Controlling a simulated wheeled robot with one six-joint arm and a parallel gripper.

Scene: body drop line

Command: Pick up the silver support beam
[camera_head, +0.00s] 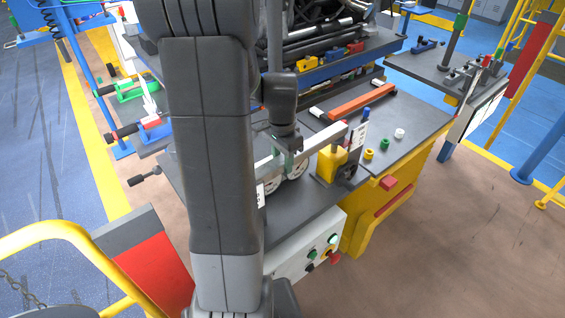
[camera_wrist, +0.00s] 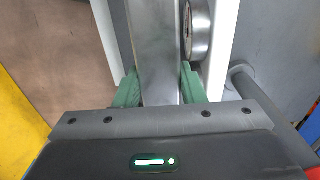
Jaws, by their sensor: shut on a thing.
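The silver support beam (camera_head: 318,139) is a long light bar above the dark workbench in the head view, slanting up to the right. My arm's column hides part of its left side. My gripper (camera_head: 289,150) comes down onto it from above. In the wrist view the beam (camera_wrist: 158,50) runs up through the middle, between the green fingertips of my gripper (camera_wrist: 158,88). The fingers are shut on the beam, one on each side. I cannot tell whether the beam is clear of its supports.
A yellow block (camera_head: 330,163) stands under the beam's right part. An orange bar (camera_head: 362,102) lies on the bench behind. Yellow, green and white small parts (camera_head: 399,133) sit to the right. A control box with buttons (camera_head: 318,250) is at the bench front. Brown floor at right is clear.

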